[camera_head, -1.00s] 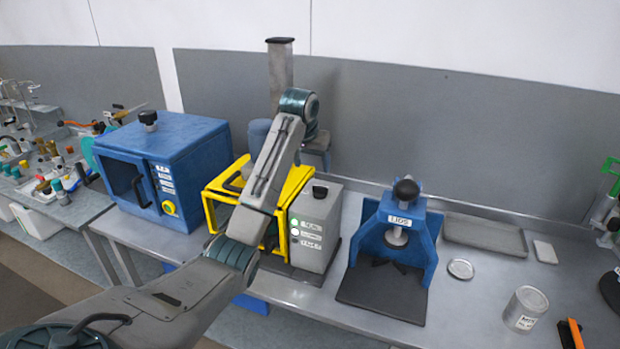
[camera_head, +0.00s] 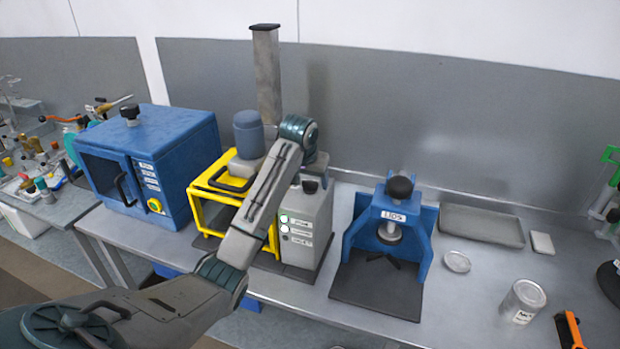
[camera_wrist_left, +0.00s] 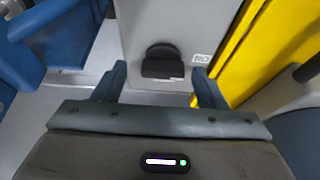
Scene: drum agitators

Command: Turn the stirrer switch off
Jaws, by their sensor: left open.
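The stirrer has a grey control box (camera_head: 308,228) beside a yellow guard frame (camera_head: 205,212), with a blue-grey motor (camera_head: 249,135) on a tall column. Its black switch (camera_head: 310,186) sits on top of the grey box, partly hidden by my left gripper (camera_head: 315,170). In the left wrist view the black switch (camera_wrist_left: 163,62) shows on the grey surface, ahead of and between the two blue fingers of the open left gripper (camera_wrist_left: 160,80). I see no contact between fingers and switch. My right gripper is out of view.
A blue oven-like box (camera_head: 150,160) stands left of the stirrer. A blue lidding press (camera_head: 390,235) labelled LIDS stands to the right. Further right are a grey tray (camera_head: 482,225), a round lid (camera_head: 457,261) and a can (camera_head: 522,302). The wall is close behind.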

